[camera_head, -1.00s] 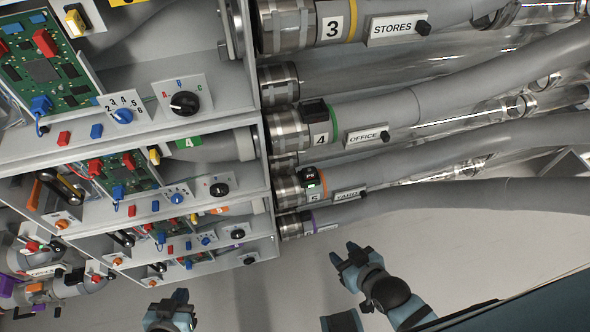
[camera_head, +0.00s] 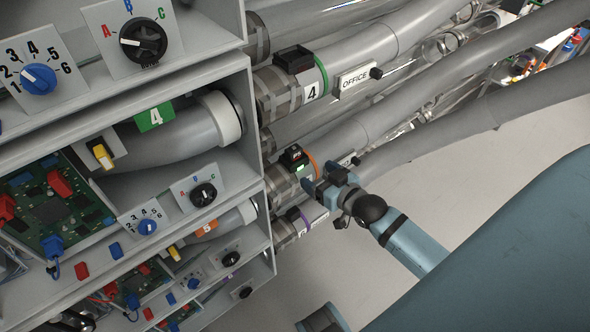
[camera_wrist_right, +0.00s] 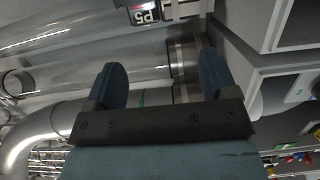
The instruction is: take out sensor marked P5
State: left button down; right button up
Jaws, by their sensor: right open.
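The sensor marked P5 (camera_head: 294,157) is a small black block with a lit green patch, seated on the tube fitting with the orange ring. In the right wrist view its P5 label (camera_wrist_right: 146,15) shows at the top edge, beyond the fingertips. My right gripper (camera_head: 322,178) is open and empty, just right of and below the sensor in the head view. Its two blue fingers (camera_wrist_right: 162,78) stand wide apart in the wrist view, with nothing between them. I cannot tell whether a finger touches the tube.
Another black sensor (camera_head: 293,58) sits on tube 4 above, beside the OFFICE tag (camera_head: 354,81). A tube with a purple ring (camera_head: 306,221) lies just below. The cabinet (camera_head: 255,130) with knobs and circuit boards fills the left. Open floor (camera_head: 440,190) lies to the right.

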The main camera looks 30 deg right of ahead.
aim_at(290, 147)
jog(key=shift+t, duration=0.3)
jog(key=w, duration=0.3)
jog(key=w+f+b, duration=0.1)
jog(key=w, duration=0.2)
jog(key=w+b, duration=0.1)
jog(key=w, duration=0.3)
jog(key=shift+d+f, duration=0.3)
jog(key=shift+f, duration=0.1)
jog(key=shift+w+d+f+b, duration=0.15)
jog(key=shift+w+b, duration=0.2)
jog(key=shift+w, duration=0.5)
jog(key=shift+w+a+f+b, duration=0.1)
jog(key=shift+w+f+b, duration=0.15)
jog(key=shift+w, duration=0.65)
jog(key=shift+w+d+f+b, duration=0.1)
jog(key=shift+w+b, duration=0.3)
jog(key=shift+w, duration=0.45)
jog(key=c, duration=1)
